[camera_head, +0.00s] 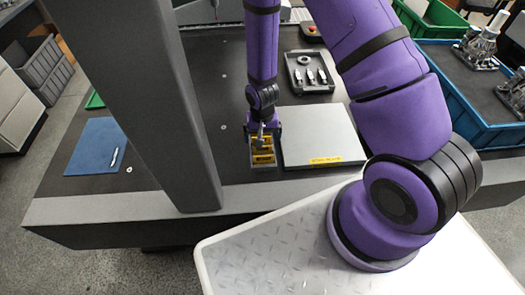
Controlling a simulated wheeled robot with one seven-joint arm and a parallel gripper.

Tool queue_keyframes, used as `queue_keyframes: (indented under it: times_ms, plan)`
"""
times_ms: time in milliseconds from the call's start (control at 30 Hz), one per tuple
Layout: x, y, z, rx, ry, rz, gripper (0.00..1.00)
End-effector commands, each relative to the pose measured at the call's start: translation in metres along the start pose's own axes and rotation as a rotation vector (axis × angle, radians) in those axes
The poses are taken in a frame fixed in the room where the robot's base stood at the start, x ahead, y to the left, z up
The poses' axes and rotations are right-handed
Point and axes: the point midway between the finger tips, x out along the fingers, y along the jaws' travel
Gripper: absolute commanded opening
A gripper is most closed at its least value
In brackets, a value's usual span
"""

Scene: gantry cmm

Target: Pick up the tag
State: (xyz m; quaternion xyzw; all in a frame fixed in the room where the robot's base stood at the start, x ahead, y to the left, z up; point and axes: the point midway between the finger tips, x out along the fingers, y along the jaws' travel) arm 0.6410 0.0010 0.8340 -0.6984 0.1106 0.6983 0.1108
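Small yellow tags with dark markings (263,159) lie in a small grey holder on the dark table, near its front edge. My gripper (262,138) points down right above them, at the end of my purple arm. It hides the back part of the holder. The fingers are too small to tell whether they are open or shut, or whether they touch a tag.
A flat grey box (315,130) with a yellow label stands close to the right. A dark tray (297,88) with metal parts is behind it. A grey column (150,100) rises at left. A blue mat (90,150) bears a thin white item. A blue crate (470,128) is right.

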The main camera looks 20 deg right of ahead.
Motion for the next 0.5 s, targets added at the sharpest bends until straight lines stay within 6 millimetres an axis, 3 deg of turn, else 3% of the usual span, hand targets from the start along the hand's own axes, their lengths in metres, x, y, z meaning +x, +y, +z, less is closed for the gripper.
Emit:
queue_keyframes:
  times_ms: [333, 500]
  plan:
    - [0.021, 0.001, 0.001, -0.001, -0.001, 0.001, 1.0]
    - [0.043, 0.001, 0.001, -0.001, -0.002, 0.002, 1.0]
